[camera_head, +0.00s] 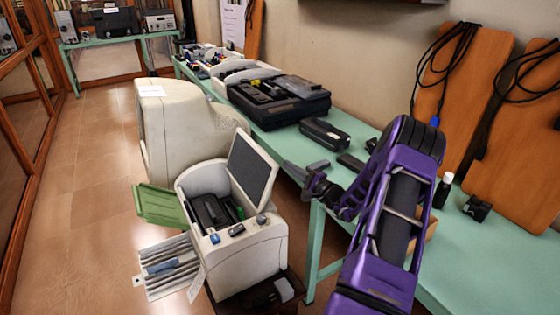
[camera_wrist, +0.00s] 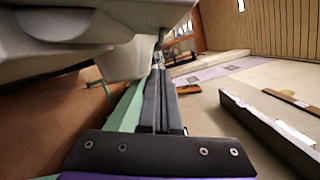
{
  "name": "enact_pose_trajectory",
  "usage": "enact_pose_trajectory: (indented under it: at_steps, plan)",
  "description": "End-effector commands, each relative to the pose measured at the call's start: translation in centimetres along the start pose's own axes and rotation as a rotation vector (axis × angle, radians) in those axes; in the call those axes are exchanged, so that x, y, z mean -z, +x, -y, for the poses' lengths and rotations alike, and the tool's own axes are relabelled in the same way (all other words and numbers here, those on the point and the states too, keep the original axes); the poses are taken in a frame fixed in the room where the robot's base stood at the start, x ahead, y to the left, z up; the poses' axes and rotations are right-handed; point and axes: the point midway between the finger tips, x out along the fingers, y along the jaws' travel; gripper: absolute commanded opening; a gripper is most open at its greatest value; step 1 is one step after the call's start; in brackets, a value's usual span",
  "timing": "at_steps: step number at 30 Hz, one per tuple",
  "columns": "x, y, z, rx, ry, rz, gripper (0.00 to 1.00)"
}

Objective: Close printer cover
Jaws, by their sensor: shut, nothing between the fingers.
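The printer (camera_head: 258,253) is a cream box with an open top, standing low beside the green table. Its cover (camera_head: 252,168), a panel with a dark grey face and pale rim, stands raised and tilted at the back right of the opening. Dark parts show inside. My gripper (camera_head: 290,165) is shut and empty, a little to the right of the cover, with an apparent gap between them. In the wrist view the two dark fingers (camera_wrist: 157,75) lie together, with a pale grey body close at the upper left; I cannot tell which part it is.
A green flap (camera_head: 160,205) and a paper tray (camera_head: 168,268) stick out at the printer's left. A large cream casing (camera_head: 165,130) stands behind it. The green table (camera_head: 480,235) holds a black machine (camera_head: 280,98) and small devices. The tiled floor at left is clear.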

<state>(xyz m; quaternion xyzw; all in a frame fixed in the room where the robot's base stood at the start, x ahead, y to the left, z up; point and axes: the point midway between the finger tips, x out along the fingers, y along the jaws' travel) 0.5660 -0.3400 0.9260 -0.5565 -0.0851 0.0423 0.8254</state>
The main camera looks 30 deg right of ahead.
Motion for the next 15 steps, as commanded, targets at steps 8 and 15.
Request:
enact_pose_trajectory:
  at_steps: [8, 15]
  plan:
    - [-0.2, 5.2, -0.1, -0.003, -0.002, 0.005, 0.00]
    - [-0.2, 8.1, -0.1, -0.003, -0.003, 0.004, 0.00]
